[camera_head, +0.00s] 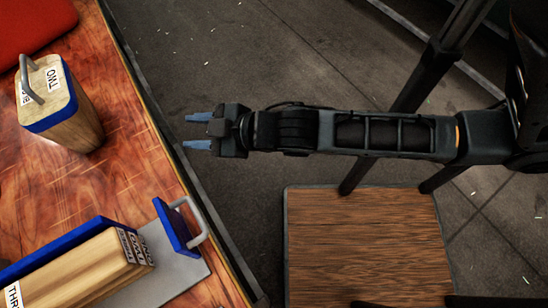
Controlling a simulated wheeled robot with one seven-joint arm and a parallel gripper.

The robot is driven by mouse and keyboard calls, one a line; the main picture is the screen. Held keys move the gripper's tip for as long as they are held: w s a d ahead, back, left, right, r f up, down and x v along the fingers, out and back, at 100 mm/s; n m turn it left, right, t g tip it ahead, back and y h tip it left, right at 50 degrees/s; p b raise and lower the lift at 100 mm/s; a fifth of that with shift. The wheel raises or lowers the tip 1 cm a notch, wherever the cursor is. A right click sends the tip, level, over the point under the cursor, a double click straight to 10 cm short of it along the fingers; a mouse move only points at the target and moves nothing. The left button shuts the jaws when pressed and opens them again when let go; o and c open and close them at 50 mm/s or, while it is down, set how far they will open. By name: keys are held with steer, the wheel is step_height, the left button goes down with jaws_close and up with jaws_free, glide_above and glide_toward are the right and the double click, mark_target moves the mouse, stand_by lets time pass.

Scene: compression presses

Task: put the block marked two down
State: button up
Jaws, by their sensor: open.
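The block marked TWO (72,113) stands upright on the red-brown wooden table at the upper left. It is light wood with a blue band near its top, a grey handle on top and white labels. My gripper (197,131) is open and empty, its two blue-tipped fingers pointing left. It is to the right of the block, apart from it, and appears over the floor just beyond the table's edge.
A press with wooden blocks (82,270), blue plates and a grey handle (193,219) lies at the table's lower left. One label there begins "THR". A red object (35,28) is at the top left corner. A wooden surface (365,245) is below my arm.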

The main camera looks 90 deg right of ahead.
steer(key=s+a+r+m+y, duration=0.1)
steer(key=s+a+r, duration=0.3)
steer(key=s, duration=0.3)
steer(key=s+a+r+m+t+y, duration=0.1)
steer(key=s+a+r+y, duration=0.1)
steer(key=s+a+r, duration=0.2)
steer(key=s+a, duration=0.3)
steer(key=s, duration=0.1)
steer(key=shift+a+r+m, duration=0.2)
steer(key=shift+r+m, duration=0.1)
steer(key=shift+r, duration=0.05)
